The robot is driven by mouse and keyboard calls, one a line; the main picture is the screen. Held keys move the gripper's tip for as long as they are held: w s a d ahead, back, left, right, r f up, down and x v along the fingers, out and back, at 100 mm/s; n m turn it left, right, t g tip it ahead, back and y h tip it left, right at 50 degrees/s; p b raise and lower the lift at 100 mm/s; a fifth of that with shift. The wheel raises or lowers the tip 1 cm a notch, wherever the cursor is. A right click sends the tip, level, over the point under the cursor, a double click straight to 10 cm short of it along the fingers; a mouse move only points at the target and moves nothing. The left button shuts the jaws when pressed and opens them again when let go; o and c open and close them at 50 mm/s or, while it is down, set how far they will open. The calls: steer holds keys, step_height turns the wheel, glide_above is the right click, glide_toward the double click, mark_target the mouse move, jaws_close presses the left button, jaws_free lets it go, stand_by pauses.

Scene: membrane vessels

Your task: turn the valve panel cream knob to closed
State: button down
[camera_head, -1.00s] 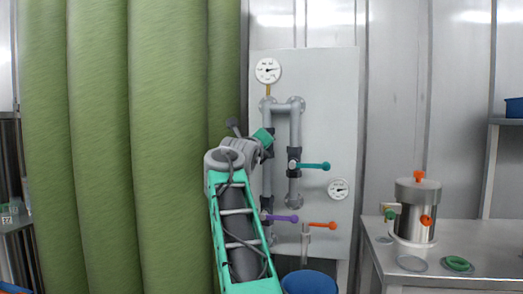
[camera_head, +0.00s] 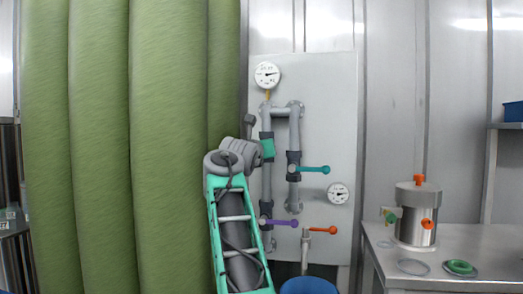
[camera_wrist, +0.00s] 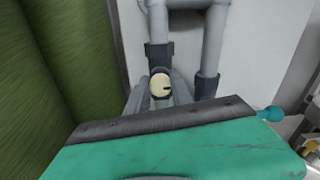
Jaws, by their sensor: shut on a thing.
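The cream knob (camera_wrist: 160,84) shows in the wrist view as a round cream face with a dark mark, on a dark valve body on the left grey pipe. My gripper (camera_wrist: 160,98) is shut on it, with grey fingers at both sides of the knob. In the head view my gripper (camera_head: 267,149) is at the left pipe of the valve panel (camera_head: 335,110), and my arm hides the knob there. The fingertips are partly hidden by the teal gripper body in the wrist view.
The panel also carries a teal handle (camera_head: 314,169), a purple handle (camera_head: 283,222), an orange handle (camera_head: 323,230) and two gauges. Green padded columns (camera_head: 165,140) stand close on the left. A table with a steel vessel (camera_head: 416,215) is at the right; a blue bucket (camera_head: 308,286) is below.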

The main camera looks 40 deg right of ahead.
steer(key=shift+f, duration=0.15)
steer(key=c, duration=1.1)
jaws_free()
steer(key=b+v, duration=0.2)
steer(key=v, duration=0.5)
steer(key=shift+s+a, duration=0.3)
